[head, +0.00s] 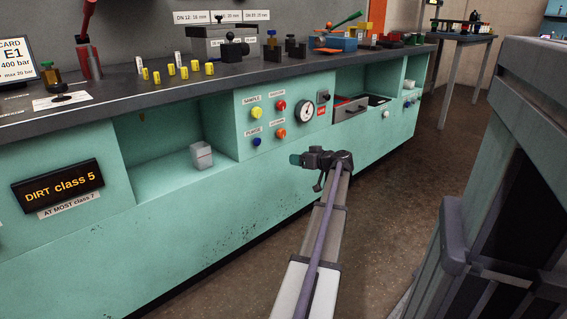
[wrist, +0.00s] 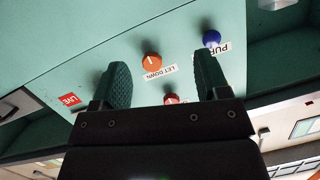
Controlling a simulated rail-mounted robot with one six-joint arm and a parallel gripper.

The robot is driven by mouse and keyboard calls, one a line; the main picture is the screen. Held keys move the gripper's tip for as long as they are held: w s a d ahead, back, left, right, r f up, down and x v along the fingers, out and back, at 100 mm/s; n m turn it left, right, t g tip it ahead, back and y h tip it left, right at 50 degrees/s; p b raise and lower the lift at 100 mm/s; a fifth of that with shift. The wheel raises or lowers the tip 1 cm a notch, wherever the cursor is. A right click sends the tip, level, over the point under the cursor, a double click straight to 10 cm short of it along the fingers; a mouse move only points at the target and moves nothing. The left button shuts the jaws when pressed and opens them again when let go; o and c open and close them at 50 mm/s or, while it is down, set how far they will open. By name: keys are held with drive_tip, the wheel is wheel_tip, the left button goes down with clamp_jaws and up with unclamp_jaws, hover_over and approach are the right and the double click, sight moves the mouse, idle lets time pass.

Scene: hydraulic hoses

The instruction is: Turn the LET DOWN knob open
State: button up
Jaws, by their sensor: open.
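The LET DOWN knob (head: 279,133) is the orange knob on the teal panel under the bench, low and right of the yellow knob. In the wrist view, which is turned upside down, the orange knob (wrist: 152,61) shows a short pale mark on its face, with its LET DOWN label beside it. My gripper (head: 297,159) is in front of the panel, below and right of the knob in the head view. In the wrist view my gripper (wrist: 161,65) is open and empty; the knob appears between its two green fingers, apparently beyond them. No contact shows.
The blue PURGE knob (wrist: 211,39) appears close to one finger. A red knob (wrist: 170,99) is partly hidden by my gripper. The yellow SAMPLE knob (head: 257,112), a gauge (head: 303,117) and a red LIVE sign (head: 321,111) share the panel. A bench top (head: 130,84) overhangs above.

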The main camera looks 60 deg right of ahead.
sight(283, 133)
drive_tip(key=d+r+n+t+h+p, duration=0.1)
drive_tip(key=d+r+n+t+h, duration=0.15)
drive_tip(key=d+r+n, duration=0.2)
drive_tip(key=shift+g, duration=0.25)
drive_tip(key=x, duration=1.1)
drive_tip(key=shift+w+a+r, duration=0.2)
drive_tip(key=shift+w+a, duration=0.1)
drive_tip(key=shift+w, duration=0.15)
drive_tip(key=shift+c, duration=0.4)
drive_tip(key=c, duration=0.9)
drive_tip(key=shift+o, duration=0.2)
